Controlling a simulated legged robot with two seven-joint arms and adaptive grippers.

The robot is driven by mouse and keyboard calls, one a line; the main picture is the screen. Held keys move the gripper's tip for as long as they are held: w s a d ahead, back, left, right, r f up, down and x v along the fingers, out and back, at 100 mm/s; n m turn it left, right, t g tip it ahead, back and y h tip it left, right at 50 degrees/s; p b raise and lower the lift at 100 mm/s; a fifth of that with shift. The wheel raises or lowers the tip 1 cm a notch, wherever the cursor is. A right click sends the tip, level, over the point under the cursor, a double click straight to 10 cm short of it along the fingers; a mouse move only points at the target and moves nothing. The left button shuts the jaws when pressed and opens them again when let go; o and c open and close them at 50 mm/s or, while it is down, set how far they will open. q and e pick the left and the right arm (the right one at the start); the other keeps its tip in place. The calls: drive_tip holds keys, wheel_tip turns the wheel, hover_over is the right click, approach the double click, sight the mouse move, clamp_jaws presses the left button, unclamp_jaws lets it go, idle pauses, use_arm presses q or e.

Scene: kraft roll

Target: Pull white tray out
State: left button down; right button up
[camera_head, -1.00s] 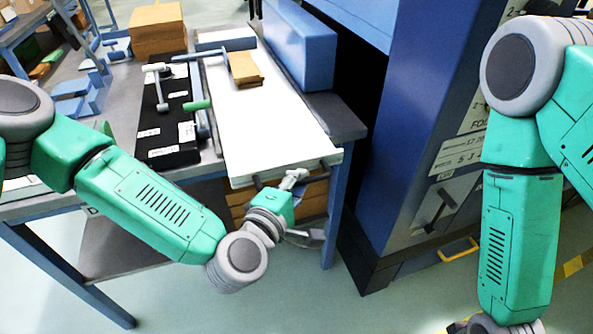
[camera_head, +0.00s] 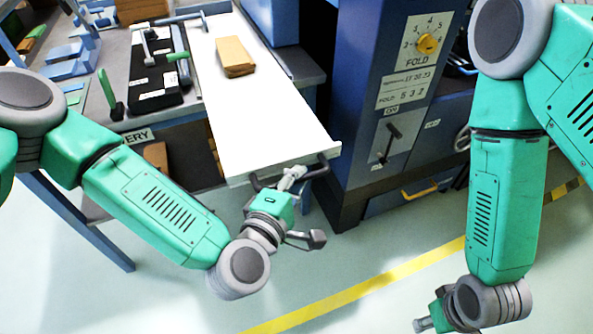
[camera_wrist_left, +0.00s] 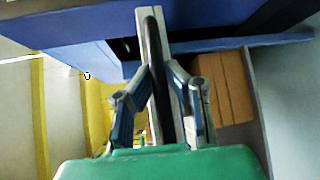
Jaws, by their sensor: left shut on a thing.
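The long white tray (camera_head: 262,112) lies flat and reaches out past the front edge of the workbench. A stack of brown kraft pieces (camera_head: 235,56) rests on it. A dark bar handle (camera_head: 322,166) is on its front end. My left gripper (camera_head: 290,179) is shut on this handle. The left wrist view shows the dark handle (camera_wrist_left: 154,60) running between the two fingers of my left gripper (camera_wrist_left: 162,85). My right gripper (camera_head: 428,322) is low at the bottom edge, away from the tray, only partly in view; its fingers are unclear.
A blue machine (camera_head: 385,110) with a yellow dial stands right of the tray, close to it. A black device (camera_head: 155,75) with a green-handled lever sits on the bench to the left. The floor (camera_head: 340,240) in front is clear, with a yellow line.

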use_arm(q)
drive_tip(key=shift+s+f, duration=0.2)
drive_tip(key=shift+s, duration=0.2)
drive_tip(key=c, duration=1.6)
unclamp_jaws()
drive_tip(key=shift+o, duration=0.2)
drive_tip(key=shift+w, duration=0.1)
drive_tip(key=shift+r, duration=0.1)
drive_tip(key=v, duration=1.1)
drive_tip(key=shift+s+a, duration=0.15)
drive_tip(key=shift+s, duration=0.25)
